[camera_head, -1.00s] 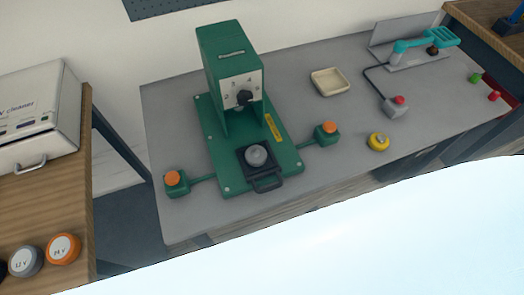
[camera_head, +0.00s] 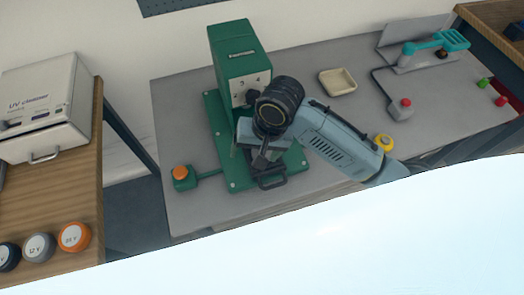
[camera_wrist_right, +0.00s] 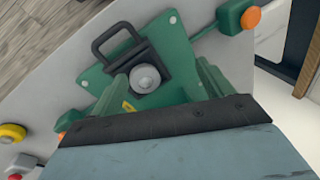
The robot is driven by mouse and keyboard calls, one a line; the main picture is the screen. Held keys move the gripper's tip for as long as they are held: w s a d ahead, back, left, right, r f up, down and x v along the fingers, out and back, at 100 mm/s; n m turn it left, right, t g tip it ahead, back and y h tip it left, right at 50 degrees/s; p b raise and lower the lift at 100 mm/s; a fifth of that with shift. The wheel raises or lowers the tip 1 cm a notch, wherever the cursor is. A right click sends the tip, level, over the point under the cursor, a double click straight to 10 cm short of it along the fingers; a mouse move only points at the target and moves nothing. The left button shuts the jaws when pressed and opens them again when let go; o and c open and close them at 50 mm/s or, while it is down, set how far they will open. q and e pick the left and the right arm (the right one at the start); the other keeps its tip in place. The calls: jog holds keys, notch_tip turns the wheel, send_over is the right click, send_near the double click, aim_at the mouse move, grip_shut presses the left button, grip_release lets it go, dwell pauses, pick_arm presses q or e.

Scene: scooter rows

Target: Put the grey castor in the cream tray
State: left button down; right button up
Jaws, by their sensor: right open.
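The grey castor (camera_wrist_right: 145,77) sits on the black handled slide (camera_wrist_right: 127,53) at the front of the green press, seen in the right wrist view. In the head view it is hidden behind my right gripper. My right gripper (camera_head: 257,155) is open above the slide. In the wrist view its fingers (camera_wrist_right: 163,82) stand apart, with the castor between and slightly beyond them. The cream tray (camera_head: 338,83) lies empty on the grey bench, right of the press. My left gripper is not in view.
The green press (camera_head: 242,58) rises close behind my right gripper. An orange button (camera_head: 180,172) stands left of it. A yellow round piece (camera_head: 385,143) shows beside my right arm. A red-button box (camera_head: 402,109) and teal-handled device (camera_head: 436,45) stand right of the tray.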

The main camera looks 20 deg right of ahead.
jog(key=w+d+r+m+g+h, duration=0.1)
jog(key=w+d+r+m+h, duration=0.2)
jog(key=w+r+m, duration=0.15)
jog(key=shift+n, duration=0.25)
notch_tip(320, 180, down, 7)
jog(key=shift+s+d+r+b, duration=0.1)
jog(key=shift+r+b, duration=0.05)
jog(key=shift+b, duration=0.3)
jog(key=shift+f+b, duration=0.35)
jog(key=shift+f, duration=2.45)
jog(key=c, duration=1.1)
jog(key=shift+c, duration=0.6)
jog(key=shift+r, duration=0.15)
